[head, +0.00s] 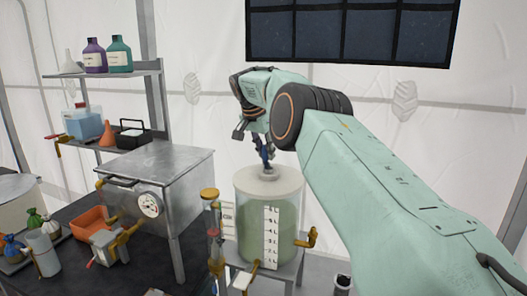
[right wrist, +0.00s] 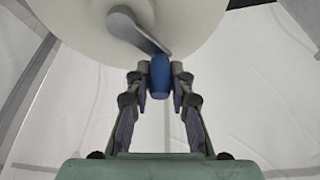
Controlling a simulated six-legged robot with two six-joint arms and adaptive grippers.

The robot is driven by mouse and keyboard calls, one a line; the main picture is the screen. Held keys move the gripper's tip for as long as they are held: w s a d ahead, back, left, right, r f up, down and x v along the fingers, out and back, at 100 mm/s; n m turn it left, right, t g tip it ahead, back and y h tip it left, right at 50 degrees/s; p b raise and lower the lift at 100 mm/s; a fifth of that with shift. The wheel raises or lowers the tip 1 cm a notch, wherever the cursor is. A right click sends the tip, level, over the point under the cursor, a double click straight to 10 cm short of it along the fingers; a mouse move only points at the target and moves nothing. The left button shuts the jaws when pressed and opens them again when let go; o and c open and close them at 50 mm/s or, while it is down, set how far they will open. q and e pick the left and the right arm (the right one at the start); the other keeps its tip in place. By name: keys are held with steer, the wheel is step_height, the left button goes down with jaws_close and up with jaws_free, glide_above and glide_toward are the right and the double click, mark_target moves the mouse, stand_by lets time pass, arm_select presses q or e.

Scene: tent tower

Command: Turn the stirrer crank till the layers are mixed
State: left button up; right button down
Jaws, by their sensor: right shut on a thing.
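The mixing tank (head: 270,215) is a clear cylinder with a pale lid (head: 270,180) and a white level scale on its front. The liquid inside looks an even grey-green, with no clear layer line. My right gripper (head: 266,158) is above the lid and shut on the crank's blue handle. In the right wrist view the blue handle (right wrist: 160,76) sits between both fingers. The grey crank arm (right wrist: 137,30) runs from it up and left to the lid's middle. My left gripper is not in view.
A steel box with a round gauge (head: 149,204) stands left of the tank. A brass valve (head: 308,238) sticks out at the tank's right. Shelves with bottles (head: 119,54) stand at the back left. An orange bin (head: 92,222) is at the lower left.

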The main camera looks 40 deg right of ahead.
steer(key=shift+d+r, duration=0.1)
steer(key=shift+r, duration=0.2)
stand_by(0.4)
steer(key=c, duration=1.5)
jaws_free()
steer(key=o, duration=0.3)
steer(key=shift+f, duration=0.15)
steer(key=shift+o, duration=0.2)
steer(key=v, duration=0.7)
steer(key=shift+r, duration=0.2)
